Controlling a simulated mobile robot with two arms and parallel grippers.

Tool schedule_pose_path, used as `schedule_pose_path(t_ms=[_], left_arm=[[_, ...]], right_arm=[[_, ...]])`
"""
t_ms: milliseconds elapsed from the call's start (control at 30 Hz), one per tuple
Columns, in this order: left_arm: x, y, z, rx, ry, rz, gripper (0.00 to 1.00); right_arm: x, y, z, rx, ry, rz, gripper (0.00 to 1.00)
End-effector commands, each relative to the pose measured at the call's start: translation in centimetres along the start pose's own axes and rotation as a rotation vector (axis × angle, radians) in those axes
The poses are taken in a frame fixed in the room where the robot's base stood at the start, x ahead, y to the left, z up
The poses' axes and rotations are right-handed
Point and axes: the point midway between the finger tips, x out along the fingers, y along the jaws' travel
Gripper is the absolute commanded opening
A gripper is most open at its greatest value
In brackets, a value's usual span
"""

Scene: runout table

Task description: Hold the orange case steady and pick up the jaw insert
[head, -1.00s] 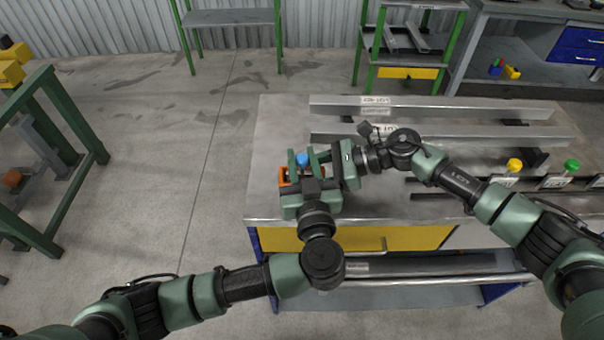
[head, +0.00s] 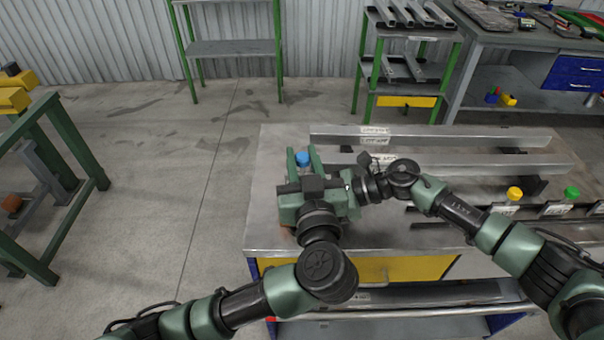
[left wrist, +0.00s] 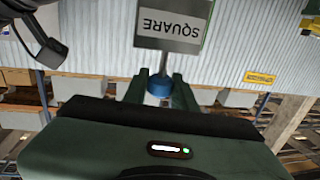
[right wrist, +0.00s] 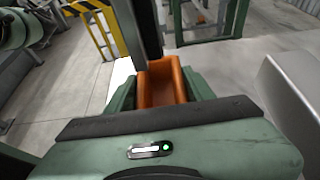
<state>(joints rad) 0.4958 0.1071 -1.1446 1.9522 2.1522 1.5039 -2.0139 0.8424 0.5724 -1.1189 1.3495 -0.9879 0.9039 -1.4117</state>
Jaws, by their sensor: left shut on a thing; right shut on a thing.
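The jaw insert shows a blue knob (head: 303,158) in the head view and a grey plate labelled SQUARE (left wrist: 172,24), upside down, in the left wrist view. My left gripper (left wrist: 160,88) is shut on its blue knob. The fingers point away from me, above the table's left end. The orange case (right wrist: 160,82) is between the fingers of my right gripper (right wrist: 162,90), which is shut on it. In the head view my left gripper and wrist hide nearly all of the case and the right fingertips.
The grey table (head: 275,150) carries long metal bars (head: 440,137) at the back. A yellow knob (head: 514,193) and a green knob (head: 572,192) stand on labelled pieces at the right. A green-framed stand (head: 50,150) is at the left, with open floor between.

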Motion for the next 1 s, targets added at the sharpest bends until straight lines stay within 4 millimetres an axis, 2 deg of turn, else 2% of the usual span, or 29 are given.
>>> schedule_pose_path(t_ms=[100,367,400,500,833,1000], left_arm=[[0.0,0.0,-1.1,-0.003,0.004,-0.001,0.0],[0.0,-0.1,-1.4,-0.001,0.004,-0.001,0.0],[0.0,-0.1,-1.4,-0.001,0.004,-0.001,0.0],[0.0,0.0,-1.3,-0.001,0.004,-0.001,0.0],[0.0,-0.1,-1.3,-0.001,0.004,-0.001,0.0],[0.0,-0.1,-1.3,-0.001,0.004,-0.001,0.0]], right_arm=[[0.0,0.0,0.0,0.001,0.001,0.0,0.08],[0.0,0.0,0.0,0.001,0.001,0.0,0.08],[0.0,0.0,0.0,0.001,0.001,0.0,0.55],[0.0,0.0,0.0,0.001,0.001,0.0,0.78],[-0.1,0.0,0.0,0.001,0.001,0.0,0.78],[-1.9,-0.1,-0.1,0.001,0.002,-0.002,0.78]])
